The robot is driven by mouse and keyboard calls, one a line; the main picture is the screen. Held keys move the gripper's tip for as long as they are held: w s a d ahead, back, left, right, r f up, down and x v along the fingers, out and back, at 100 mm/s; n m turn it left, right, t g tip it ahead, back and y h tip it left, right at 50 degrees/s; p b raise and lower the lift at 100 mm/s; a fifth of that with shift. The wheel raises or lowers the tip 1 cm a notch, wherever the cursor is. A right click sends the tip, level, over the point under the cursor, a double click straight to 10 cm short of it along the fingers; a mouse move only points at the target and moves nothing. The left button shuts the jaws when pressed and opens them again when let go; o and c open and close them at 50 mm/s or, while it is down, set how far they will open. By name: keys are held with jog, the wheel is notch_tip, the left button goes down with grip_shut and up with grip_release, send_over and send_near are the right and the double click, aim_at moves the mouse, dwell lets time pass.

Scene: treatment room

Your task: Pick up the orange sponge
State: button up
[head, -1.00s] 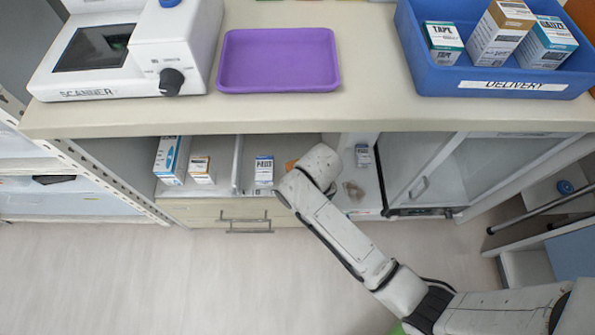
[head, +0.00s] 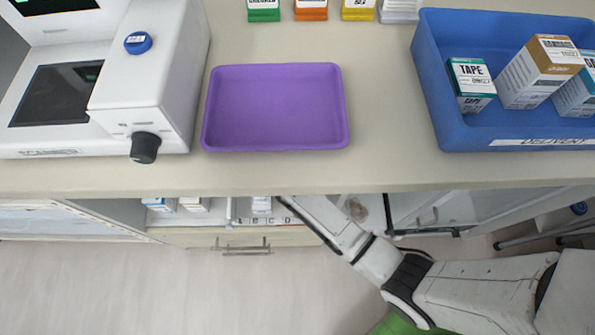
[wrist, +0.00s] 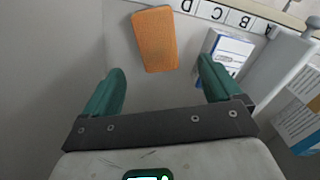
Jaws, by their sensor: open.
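The orange sponge (wrist: 155,39) lies flat on the white shelf floor in the wrist view, beyond my fingertips and a little above the middle of the gap. My gripper (wrist: 160,82) is open and empty, with its two green fingers apart and not touching the sponge. In the head view, my arm reaches into the shelf under the counter. The counter edge hides my gripper and the sponge there.
A white-and-blue box (wrist: 229,48) stands close to the right finger, with a grey divider (wrist: 275,78) beyond it. A lettered strip (wrist: 240,18) runs along the shelf edge. On the counter are a purple tray (head: 276,108), a blue delivery bin (head: 440,100) and a scanner (head: 150,75).

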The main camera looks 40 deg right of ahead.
notch_tip(320, 180, down, 4)
jog(key=shift+r+b, duration=0.25)
jog(key=shift+b, duration=0.15)
jog(key=shift+s+f+b, duration=0.2)
jog(key=shift+f+b, duration=0.3)
jog(key=shift+f, duration=0.85)
jog(key=shift+s+f+b, duration=0.15)
jog(key=shift+f+b, duration=0.3)
jog(key=shift+f, duration=0.9)
jog(key=c, duration=1.1)
